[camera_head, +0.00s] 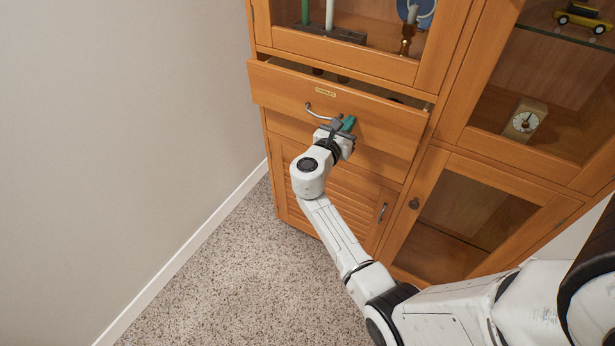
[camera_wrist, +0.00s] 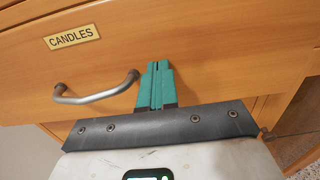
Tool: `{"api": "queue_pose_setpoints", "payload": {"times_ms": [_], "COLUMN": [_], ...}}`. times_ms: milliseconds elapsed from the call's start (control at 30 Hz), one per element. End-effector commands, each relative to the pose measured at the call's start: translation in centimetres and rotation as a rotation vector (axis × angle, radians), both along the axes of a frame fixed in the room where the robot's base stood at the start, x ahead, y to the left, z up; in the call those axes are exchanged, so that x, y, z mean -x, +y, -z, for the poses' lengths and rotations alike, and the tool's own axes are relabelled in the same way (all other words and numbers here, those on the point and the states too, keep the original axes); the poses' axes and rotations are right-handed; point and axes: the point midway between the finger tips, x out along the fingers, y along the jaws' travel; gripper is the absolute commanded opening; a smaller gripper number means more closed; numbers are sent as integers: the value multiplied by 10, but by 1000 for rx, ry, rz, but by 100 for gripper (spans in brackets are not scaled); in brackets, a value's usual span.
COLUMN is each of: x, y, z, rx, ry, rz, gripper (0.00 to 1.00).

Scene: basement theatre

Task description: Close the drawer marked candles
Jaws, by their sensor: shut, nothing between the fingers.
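The candles drawer (camera_head: 385,122) is a wooden drawer that stands pulled partly out of the cabinet, with a dark gap above its front. Its label reads CANDLES in the wrist view (camera_wrist: 72,37). A curved metal handle (camera_head: 322,113) is on its front, below the label; it also shows in the wrist view (camera_wrist: 97,93). My gripper (camera_head: 348,124) has green fingers that are shut and empty. In the wrist view the fingers (camera_wrist: 156,84) are just right of the handle, pointing at the drawer front. I cannot tell whether the tips touch it.
The wooden cabinet (camera_head: 445,110) has glass doors above and at right, and a louvred door (camera_head: 335,205) below the drawer. A clock (camera_head: 524,120) and a toy car (camera_head: 583,17) stand on its shelves. A wall (camera_head: 120,120) is at left, with free carpet (camera_head: 240,290) before the cabinet.

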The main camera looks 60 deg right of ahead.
Motion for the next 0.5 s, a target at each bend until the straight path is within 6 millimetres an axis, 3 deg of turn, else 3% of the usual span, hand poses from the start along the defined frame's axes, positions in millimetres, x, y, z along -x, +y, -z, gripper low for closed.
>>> {"api": "queue_pose_setpoints", "payload": {"times_ms": [200, 500], "x": [-1, -2], "y": [-39, -61], "z": [2, 0], "rx": [-1, 0], "ry": [-1, 0], "rz": [3, 0], "gripper": [0, 0]}}
